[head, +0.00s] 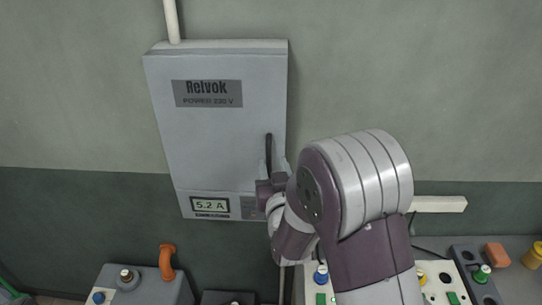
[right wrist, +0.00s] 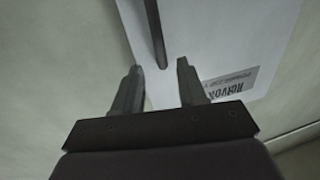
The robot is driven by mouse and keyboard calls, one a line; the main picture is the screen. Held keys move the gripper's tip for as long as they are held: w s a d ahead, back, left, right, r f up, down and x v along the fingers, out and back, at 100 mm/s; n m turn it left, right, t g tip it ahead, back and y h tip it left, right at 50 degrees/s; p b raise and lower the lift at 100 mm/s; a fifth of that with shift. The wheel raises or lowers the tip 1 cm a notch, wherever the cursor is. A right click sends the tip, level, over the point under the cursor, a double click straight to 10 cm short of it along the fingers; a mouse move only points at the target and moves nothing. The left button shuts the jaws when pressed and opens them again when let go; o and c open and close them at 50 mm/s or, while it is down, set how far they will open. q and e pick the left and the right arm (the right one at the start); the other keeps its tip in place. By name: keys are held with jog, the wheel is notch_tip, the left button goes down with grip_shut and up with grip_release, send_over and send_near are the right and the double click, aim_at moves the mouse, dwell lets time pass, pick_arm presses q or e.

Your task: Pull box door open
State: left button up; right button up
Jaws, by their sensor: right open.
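The grey electrical box (head: 215,125) hangs on the wall, with a "Relvok POWER 230 V" label (head: 208,93) and a small display reading 5.2 A (head: 209,205). Its door looks shut. A dark vertical handle (head: 269,154) is on the door's right side. My right gripper (head: 268,170) is at the handle's lower part in the head view, partly hidden by my own arm. In the right wrist view my right gripper (right wrist: 160,75) is open, its fingers apart. The dark handle (right wrist: 157,35) lies ahead, in line with the gap. I cannot tell whether they touch. My left gripper is not in view.
A white conduit (head: 171,20) runs up from the box. Below stand grey control boxes with buttons (head: 140,285), an orange pipe (head: 167,262) and a light panel with coloured buttons (head: 440,282). The wall left of the box is clear.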

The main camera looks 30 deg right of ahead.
aim_at(269, 155)
jog(key=x, duration=0.2)
jog(key=f+x, duration=0.1)
jog(key=x, duration=0.2)
jog(key=shift+w+p, duration=0.25)
jog(key=shift+p, duration=0.1)
jog(key=shift+w+d, duration=0.1)
jog(key=shift+w, duration=0.15)
jog(key=shift+s+a+r, duration=0.1)
jog(key=shift+s+r, duration=0.1)
jog(key=shift+s, duration=0.25)
jog(key=shift+s+a+r, duration=0.15)
jog(key=shift+s+r, duration=0.05)
jog(key=shift+s, duration=0.2)
jog(key=shift+w+d+f, duration=0.15)
jog(key=shift+w+f, duration=0.1)
jog(key=shift+w, duration=0.25)
grip_shut()
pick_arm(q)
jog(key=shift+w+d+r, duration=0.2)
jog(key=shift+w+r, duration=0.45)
pick_arm(e)
jog(key=shift+s, duration=0.1)
